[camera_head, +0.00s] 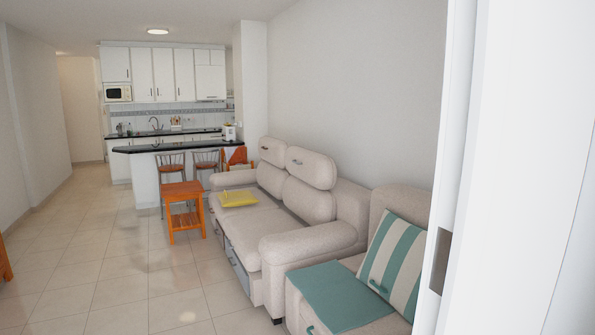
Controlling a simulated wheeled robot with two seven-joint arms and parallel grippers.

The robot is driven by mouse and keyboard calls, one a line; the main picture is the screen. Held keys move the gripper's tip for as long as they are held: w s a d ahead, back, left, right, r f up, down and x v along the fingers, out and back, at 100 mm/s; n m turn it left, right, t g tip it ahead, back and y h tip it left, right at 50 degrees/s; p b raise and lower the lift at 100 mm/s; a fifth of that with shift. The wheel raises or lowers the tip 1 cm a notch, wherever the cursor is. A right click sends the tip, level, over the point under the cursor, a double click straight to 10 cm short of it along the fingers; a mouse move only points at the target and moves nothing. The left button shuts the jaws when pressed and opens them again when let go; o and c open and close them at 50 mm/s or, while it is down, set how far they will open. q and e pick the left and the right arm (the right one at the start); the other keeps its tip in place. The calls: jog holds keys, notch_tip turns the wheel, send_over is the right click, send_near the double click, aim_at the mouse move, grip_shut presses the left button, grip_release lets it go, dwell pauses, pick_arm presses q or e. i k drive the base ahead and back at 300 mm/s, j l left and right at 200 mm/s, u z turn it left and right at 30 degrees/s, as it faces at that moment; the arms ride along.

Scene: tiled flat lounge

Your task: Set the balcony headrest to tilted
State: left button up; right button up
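A beige sofa stands along the right wall, with two padded headrests on top of its backrest. The nearer headrest (312,169) is rounded and stands above the near back cushion (308,199). The farther headrest (272,152) stands above the far back cushion (270,179). Both look raised, and each has a small dark mark on its front. Their exact tilt is hard to tell from here. No label shows which is the balcony headrest. Neither of my grippers is in view.
A white frame (520,180) with a metal latch plate fills the right edge close by. A beige seat with a teal throw (342,296) and striped cushion (396,262) stands before the sofa. An orange table (183,189) stands farther back. Tiled floor at left is clear.

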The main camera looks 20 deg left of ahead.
aim_at(319, 170)
jog(key=i+j+u, duration=0.1)
jog(key=u, duration=0.4)
jog(key=i+j+u, duration=0.1)
jog(key=u, duration=0.4)
jog(key=i+u, duration=0.1)
jog(key=u, duration=0.4)
jog(key=i, duration=6.4)
jog(key=i+z, duration=0.3)
jog(key=z, duration=0.15)
jog(key=i+j+z, duration=0.15)
jog(key=i+z, duration=0.15)
jog(key=z, duration=0.2)
jog(key=i+j+z, duration=0.2)
jog(key=z, duration=0.25)
